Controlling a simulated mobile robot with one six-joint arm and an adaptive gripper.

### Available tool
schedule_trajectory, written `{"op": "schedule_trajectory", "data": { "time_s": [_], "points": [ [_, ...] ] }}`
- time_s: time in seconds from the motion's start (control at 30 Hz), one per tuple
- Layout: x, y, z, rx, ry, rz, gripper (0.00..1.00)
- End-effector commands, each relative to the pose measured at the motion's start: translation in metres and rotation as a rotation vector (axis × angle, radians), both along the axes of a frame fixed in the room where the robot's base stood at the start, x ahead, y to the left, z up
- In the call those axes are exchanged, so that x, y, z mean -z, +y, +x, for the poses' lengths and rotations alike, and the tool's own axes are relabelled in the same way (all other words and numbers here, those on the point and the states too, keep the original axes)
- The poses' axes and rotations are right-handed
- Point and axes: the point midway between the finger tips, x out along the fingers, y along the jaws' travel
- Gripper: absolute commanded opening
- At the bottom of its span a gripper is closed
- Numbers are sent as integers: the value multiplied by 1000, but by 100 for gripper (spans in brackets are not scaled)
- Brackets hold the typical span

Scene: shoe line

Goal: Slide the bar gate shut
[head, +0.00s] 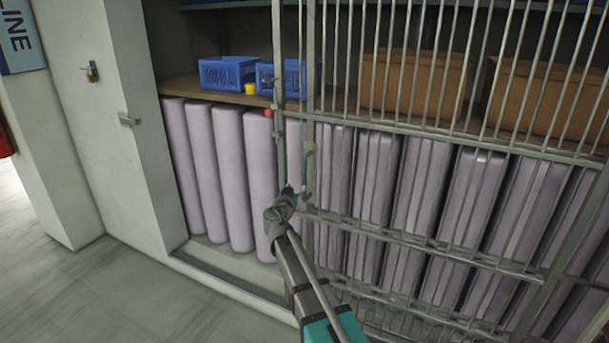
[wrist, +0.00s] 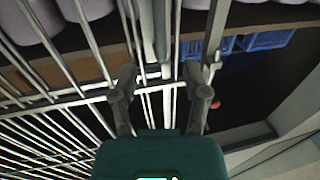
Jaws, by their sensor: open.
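The bar gate (head: 400,125) is a grey metal grille across the right part of the storage bay. Its left edge post stands mid-bay, leaving the left part of the bay open. An upright pull handle (head: 310,165) is on the gate near that edge. My gripper (head: 297,194) is at the lower end of the handle. In the wrist view the gate's bars (wrist: 75,85) fill the left and middle. My open gripper (wrist: 162,88) has one finger on each side of upright grey bars. I cannot tell whether the fingers touch the handle.
A pale wall post (head: 140,150) at the left carries a small metal catch (head: 129,119). A padlock (head: 92,72) hangs further left. The floor (head: 130,290) at left is clear.

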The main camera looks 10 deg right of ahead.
Motion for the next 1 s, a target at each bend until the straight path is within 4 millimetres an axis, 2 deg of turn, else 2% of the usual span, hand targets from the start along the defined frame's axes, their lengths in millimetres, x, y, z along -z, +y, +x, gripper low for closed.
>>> {"op": "schedule_trajectory", "data": {
  "time_s": [0.03,0.6,0.8,1.0],
  "points": [
    [0,-3,9,2,0,0,59],
    [0,-39,85,2,0,0,59],
    [0,-46,98,2,0,0,59],
    [0,-48,102,2,0,0,59]
  ]
}}
